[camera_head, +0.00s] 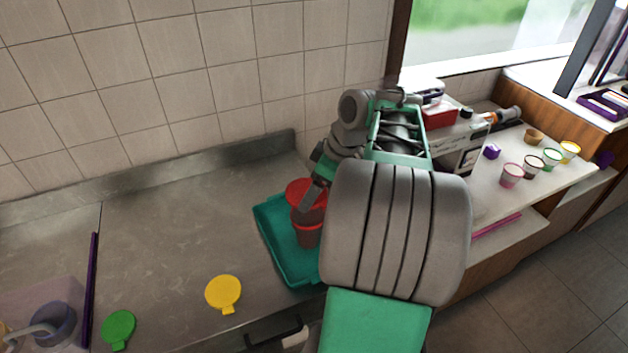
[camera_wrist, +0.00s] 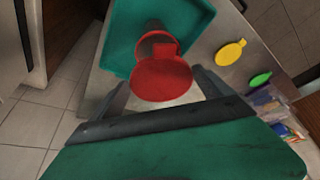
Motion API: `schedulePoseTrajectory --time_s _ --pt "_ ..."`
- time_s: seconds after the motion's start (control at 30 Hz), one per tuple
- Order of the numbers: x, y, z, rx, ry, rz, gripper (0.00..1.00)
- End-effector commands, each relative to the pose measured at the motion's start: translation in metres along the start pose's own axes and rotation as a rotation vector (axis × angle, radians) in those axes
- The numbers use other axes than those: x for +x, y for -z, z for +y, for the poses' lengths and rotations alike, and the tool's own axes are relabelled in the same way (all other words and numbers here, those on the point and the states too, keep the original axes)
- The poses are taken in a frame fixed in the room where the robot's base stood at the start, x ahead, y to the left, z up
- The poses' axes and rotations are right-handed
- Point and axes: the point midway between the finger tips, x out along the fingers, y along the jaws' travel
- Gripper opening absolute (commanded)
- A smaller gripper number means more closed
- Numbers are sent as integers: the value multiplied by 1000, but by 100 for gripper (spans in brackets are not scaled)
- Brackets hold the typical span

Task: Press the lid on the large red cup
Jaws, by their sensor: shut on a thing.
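The large red cup (camera_head: 308,238) stands upright in a teal tray on the steel counter. It also shows in the wrist view (camera_wrist: 153,38), partly hidden behind the lid. The round red lid (camera_head: 299,187) has a tab and lies between the fingertips of my gripper (camera_head: 312,196). In the wrist view the lid (camera_wrist: 160,82) sits between both fingers of my gripper (camera_wrist: 162,88), which is shut on it. The lid is over or near the top of the cup; I cannot tell whether they touch. My arm hides part of the tray.
The teal tray (camera_head: 273,240) has raised walls around the cup. A yellow lid (camera_head: 223,293) and a green lid (camera_head: 119,328) lie on the counter to the left. A tiled wall stands behind. Small topping cups (camera_head: 511,175) stand on the right shelf.

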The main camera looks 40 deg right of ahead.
Motion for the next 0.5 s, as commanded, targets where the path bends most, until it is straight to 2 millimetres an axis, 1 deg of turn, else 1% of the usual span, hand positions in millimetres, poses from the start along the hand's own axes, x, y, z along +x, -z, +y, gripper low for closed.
schedulePoseTrajectory --time_s 0.5 --pt "53 -21 0 3 -1 -1 53"
